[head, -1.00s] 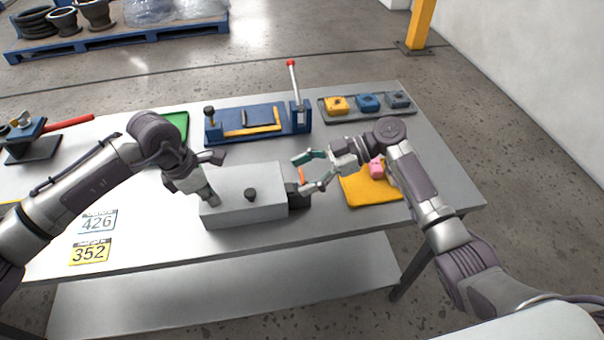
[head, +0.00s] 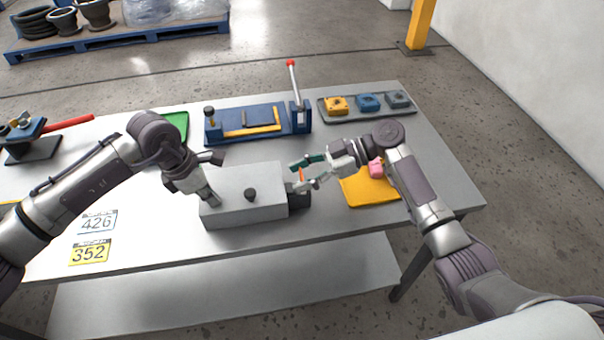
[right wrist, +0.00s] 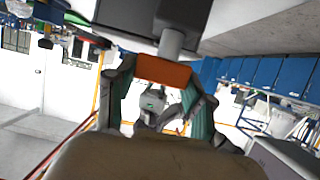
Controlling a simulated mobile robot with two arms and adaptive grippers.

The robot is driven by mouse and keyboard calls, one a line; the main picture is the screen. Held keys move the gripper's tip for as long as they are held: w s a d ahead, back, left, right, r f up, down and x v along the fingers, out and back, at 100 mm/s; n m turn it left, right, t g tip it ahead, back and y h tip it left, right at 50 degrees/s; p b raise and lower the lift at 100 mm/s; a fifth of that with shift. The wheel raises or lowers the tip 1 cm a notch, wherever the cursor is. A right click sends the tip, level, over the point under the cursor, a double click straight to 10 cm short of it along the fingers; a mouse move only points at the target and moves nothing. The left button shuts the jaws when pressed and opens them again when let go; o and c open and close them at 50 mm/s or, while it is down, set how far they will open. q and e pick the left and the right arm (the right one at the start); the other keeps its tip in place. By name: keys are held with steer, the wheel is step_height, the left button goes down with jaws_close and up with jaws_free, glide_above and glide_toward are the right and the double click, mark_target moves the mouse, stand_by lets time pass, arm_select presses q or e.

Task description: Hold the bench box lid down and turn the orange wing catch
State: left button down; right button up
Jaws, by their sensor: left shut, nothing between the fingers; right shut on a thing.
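The orange wing catch (head: 301,174) is at the box's right end, by a dark block (head: 300,199). My left gripper (head: 214,200) is shut and empty, its tips down on the lid's left part. My right gripper (head: 296,176) is shut on the wing catch from the right. In the right wrist view the orange wing (right wrist: 163,71) sits between the two fingers, below a grey shaft.
A blue fixture with a red-tipped lever (head: 294,90) stands behind the box. A tray of colored blocks (head: 367,116) is at the back right. A yellow mat (head: 368,193) with a pink piece (head: 376,168) lies right of the box. Number cards (head: 90,252) lie at the front left.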

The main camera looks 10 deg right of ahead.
steer(key=shift+s+f, duration=0.15)
steer(key=m+t, duration=0.3)
steer(key=shift+t+h, duration=0.3)
steer(key=shift+h, duration=0.1)
steer(key=m+t+h, duration=0.1)
steer(key=m+t, duration=0.1)
steer(key=m+t+h, duration=0.1)
steer(key=m+t, duration=0.1)
steer(key=shift+s+f+m+t+h, duration=0.1)
steer(key=shift+m+t+h, duration=0.2)
steer(key=m+t+h, duration=0.1)
steer(key=m+h, duration=0.1)
steer(key=m+t+h, duration=0.2)
steer(key=shift+a+m, duration=0.2)
steer(key=shift+m, duration=0.1)
steer(key=shift+d+m+t+h, duration=0.1)
steer(key=shift+m+t+h, duration=0.7)
steer(key=shift+m+h, duration=1.2)
steer(key=shift+h, duration=0.3)
steer(key=o, duration=1)
steer(key=shift+d, duration=0.1)
steer(key=shift+c, duration=0.2)
steer(key=shift+o, duration=1.1)
steer(key=shift+r, duration=0.2)
